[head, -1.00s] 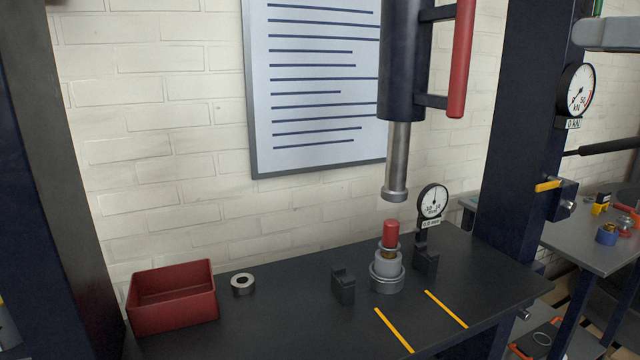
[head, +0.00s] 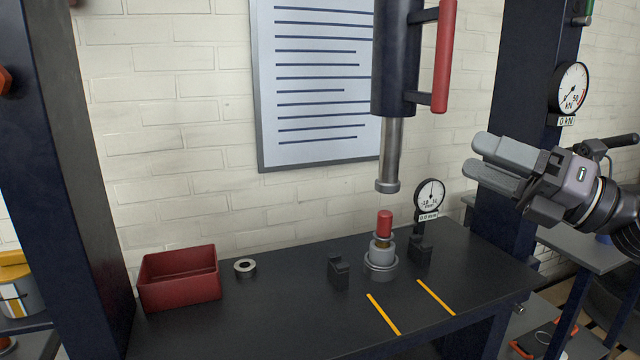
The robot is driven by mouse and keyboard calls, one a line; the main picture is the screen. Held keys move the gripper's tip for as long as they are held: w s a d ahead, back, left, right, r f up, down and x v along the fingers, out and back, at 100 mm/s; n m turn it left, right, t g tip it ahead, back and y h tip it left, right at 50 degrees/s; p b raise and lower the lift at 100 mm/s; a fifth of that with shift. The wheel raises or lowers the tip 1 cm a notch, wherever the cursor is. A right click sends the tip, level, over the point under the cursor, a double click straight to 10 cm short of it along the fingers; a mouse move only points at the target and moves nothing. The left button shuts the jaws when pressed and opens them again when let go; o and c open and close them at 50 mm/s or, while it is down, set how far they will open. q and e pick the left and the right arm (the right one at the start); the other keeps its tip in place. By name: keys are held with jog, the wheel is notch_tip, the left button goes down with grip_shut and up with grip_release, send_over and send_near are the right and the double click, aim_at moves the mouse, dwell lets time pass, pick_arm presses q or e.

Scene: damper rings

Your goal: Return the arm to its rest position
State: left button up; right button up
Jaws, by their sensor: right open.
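My right gripper (head: 486,164) comes in from the right edge in the head view. Its two grey fingers point left, apart and empty, in the air in front of the right press column. It is well above the table and to the right of the press ram (head: 389,155). Below the ram, a stack with a red-topped pin (head: 384,224) and a grey stepped ring part (head: 381,262) stands upright on the dark table. A loose grey ring (head: 245,267) lies flat on the table to the left. My left gripper is not in view.
A red open bin (head: 179,290) stands at the table's left. Two dark blocks (head: 338,271) flank the stack, with a small dial gauge (head: 430,196) behind. Yellow lines (head: 383,314) mark the front. A force gauge (head: 570,89) hangs on the right column (head: 518,190).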

notch_tip(320, 180, down, 32)
jog(key=s+m+t+h, duration=0.1)
jog(key=m+t+h, duration=0.3)
jog(key=m, duration=0.9)
jog(key=s+r+m+t+h, duration=0.1)
jog(key=s+m+t+h, duration=0.15)
jog(key=m+h, duration=0.7)
jog(key=s+a+f+m+g+h, duration=0.1)
jog(key=s+a+f+m+g, duration=0.1)
jog(key=s+f+m+g, duration=0.5)
jog(key=s+f+m, duration=0.6)
jog(key=s+f, duration=0.5)
jog(key=f, duration=0.4)
jog(key=shift+s+f+h, duration=0.2)
jog(key=shift+s+h, duration=0.1)
jog(key=shift+h, duration=0.05)
